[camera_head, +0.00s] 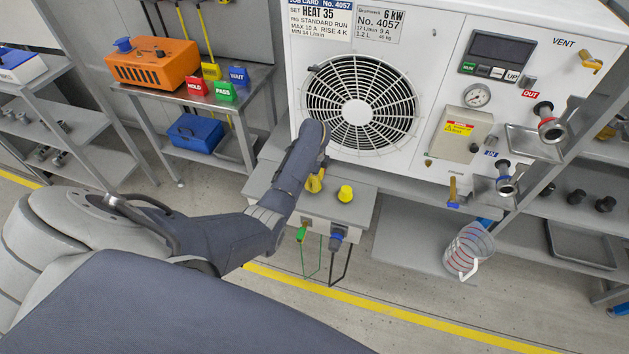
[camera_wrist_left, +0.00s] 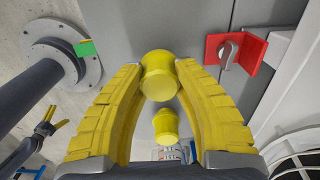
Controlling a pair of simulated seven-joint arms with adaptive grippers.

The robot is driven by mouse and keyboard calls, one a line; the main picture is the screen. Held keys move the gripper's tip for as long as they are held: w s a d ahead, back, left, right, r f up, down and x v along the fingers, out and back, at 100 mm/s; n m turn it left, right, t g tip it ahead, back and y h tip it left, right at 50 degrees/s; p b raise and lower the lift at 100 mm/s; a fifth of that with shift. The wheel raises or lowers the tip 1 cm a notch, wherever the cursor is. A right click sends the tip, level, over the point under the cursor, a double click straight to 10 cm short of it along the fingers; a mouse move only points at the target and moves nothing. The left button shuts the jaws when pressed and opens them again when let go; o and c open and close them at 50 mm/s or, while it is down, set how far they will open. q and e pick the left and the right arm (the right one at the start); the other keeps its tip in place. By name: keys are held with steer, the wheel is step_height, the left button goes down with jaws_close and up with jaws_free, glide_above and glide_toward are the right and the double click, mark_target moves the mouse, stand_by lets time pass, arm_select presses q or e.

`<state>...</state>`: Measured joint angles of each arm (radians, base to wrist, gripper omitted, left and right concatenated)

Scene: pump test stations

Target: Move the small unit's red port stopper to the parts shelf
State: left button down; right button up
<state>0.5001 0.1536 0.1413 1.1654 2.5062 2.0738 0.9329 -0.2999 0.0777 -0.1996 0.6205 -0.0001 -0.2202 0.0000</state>
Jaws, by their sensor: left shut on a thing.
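My left gripper (camera_wrist_left: 160,82) has yellow fingers and is shut on a yellow stopper (camera_wrist_left: 159,75) above the grey box. In the head view my own wrist hides most of it. A second yellow stopper (camera_head: 345,194) stands on the box top, right of the gripper; it also shows below the held one in the wrist view (camera_wrist_left: 166,124). I see no red stopper. A red plate with a grey knob (camera_wrist_left: 214,50) shows in the wrist view. Shelves with dark fittings stand at the right (camera_head: 604,222) and left (camera_head: 130,163); which is the parts shelf I cannot tell.
The large white unit (camera_head: 440,60) with its fan stands behind the grey box (camera_head: 352,212). An orange unit (camera_head: 152,66) sits on a bench with red, green and blue signs. A jug (camera_head: 468,250) stands right.

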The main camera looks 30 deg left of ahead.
arm_select(q)
steer(key=shift+f, duration=0.35)
stand_by(0.5)
steer(key=c, duration=1)
jaws_free()
